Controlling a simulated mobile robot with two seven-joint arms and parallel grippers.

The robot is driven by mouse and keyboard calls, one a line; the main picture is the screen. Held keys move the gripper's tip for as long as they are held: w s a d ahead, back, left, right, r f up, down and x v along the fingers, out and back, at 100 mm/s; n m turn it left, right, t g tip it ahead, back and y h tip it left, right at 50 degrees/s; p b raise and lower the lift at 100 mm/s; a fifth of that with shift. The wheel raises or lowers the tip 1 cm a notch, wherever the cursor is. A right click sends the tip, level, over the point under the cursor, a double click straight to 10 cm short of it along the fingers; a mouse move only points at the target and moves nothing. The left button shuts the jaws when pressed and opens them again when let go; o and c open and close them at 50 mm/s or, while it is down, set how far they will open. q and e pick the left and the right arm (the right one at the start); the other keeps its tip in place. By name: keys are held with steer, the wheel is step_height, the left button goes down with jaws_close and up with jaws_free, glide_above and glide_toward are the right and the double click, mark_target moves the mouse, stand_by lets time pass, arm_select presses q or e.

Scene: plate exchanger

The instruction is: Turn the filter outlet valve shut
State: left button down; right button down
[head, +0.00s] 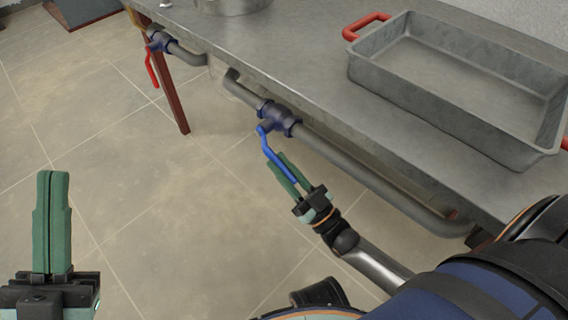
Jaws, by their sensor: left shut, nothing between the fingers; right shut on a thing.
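A valve with a dark blue body (279,117) sits in the grey pipe below the table edge. Its blue lever handle (266,143) slants down and to the right, away from the pipe. My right gripper (277,161) is shut on this blue handle, with its green fingers on either side of the lever. A second valve (159,41) with a red lever handle (151,70) is further left on the pipework, its lever hanging down. My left gripper (53,174) is shut and empty at the lower left, apart from both valves. I cannot tell from labels which valve is the filter outlet.
A metal table (310,88) runs along the top right, with a grey tray (440,114) with red handles and a metal vessel (232,4) on it. A reddish table leg (174,95) stands near the red-handled valve. The tiled floor (150,190) is clear.

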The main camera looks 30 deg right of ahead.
steer(key=shift+w+a+f+t+y, duration=0.15)
steer(key=shift+w+f+t+y, duration=0.2)
steer(key=shift+f+t, duration=0.25)
steer(key=shift+r, duration=0.1)
stand_by(0.3)
